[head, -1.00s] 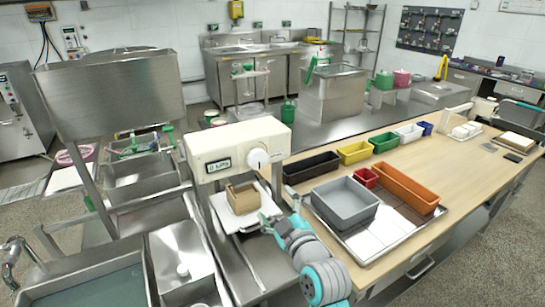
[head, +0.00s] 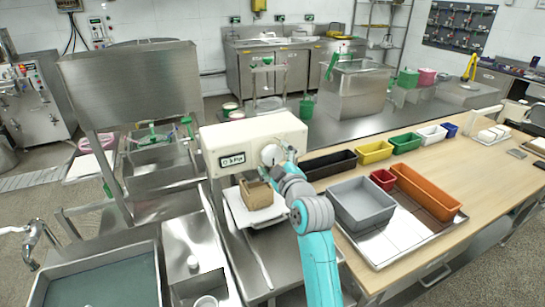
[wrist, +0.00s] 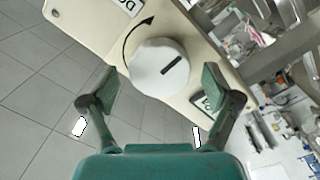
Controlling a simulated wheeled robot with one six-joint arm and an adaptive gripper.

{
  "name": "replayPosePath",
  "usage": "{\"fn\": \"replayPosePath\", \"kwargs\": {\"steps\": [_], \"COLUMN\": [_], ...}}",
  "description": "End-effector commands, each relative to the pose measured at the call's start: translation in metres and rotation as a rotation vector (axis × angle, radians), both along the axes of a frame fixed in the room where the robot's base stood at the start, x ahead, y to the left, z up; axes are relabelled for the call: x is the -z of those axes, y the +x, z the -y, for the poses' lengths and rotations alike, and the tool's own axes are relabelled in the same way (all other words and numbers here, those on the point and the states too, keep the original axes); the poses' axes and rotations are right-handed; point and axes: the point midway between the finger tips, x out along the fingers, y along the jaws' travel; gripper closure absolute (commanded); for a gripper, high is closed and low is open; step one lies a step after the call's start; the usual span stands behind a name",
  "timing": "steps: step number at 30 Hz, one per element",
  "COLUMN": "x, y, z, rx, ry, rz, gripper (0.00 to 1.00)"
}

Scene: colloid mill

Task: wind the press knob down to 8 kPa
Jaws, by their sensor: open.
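The cream press (head: 250,138) stands on the steel bench, with a round white knob (head: 269,154) on its front. Left of the knob is a small display (head: 232,160); its digit is too small to read surely. In the wrist view the knob (wrist: 160,70) carries a dark slanted bar, and a curved black arrow (wrist: 137,37) is printed beside it. My gripper (wrist: 160,90) is open. Its two green fingers are on either side of the knob's lower edge, with gaps to both sides. In the head view my arm covers part of the knob's surroundings.
A brown box (head: 256,194) sits on a white plate (head: 240,214) under the press. A grey bin (head: 361,224), an orange bin (head: 428,193) and small coloured bins are on the wooden table to the right. Steel sinks (head: 190,255) are to the left.

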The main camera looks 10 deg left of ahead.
Motion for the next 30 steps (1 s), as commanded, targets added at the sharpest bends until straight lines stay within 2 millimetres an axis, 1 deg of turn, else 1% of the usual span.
{"fn": "replayPosePath", "kwargs": {"steps": [4, 13, 14, 15, 17, 18, 21, 30], "x": [-0.0001, 0.0001, 0.0001, 0.0001, 0.0001, 0.0002, 0.0002, 0.0003], "y": [0.0087, 0.0104, 0.0104, 0.0104, 0.0103, 0.0104, 0.0104, 0.0104], "z": [-0.0051, -0.0060, -0.0059, -0.0059, -0.0059, -0.0059, -0.0059, -0.0058], "rx": [0.000, 0.001, 0.001, 0.001, 0.000, 0.000, 0.000, 0.001], "ry": [0.000, 0.000, 0.000, 0.000, 0.000, 0.000, 0.000, 0.020], "rz": [0.000, 0.001, 0.001, 0.001, 0.000, 0.000, 0.000, -0.014], "gripper": [0.11, 0.11, 0.14, 0.24, 0.39, 0.49, 0.71, 0.72]}}
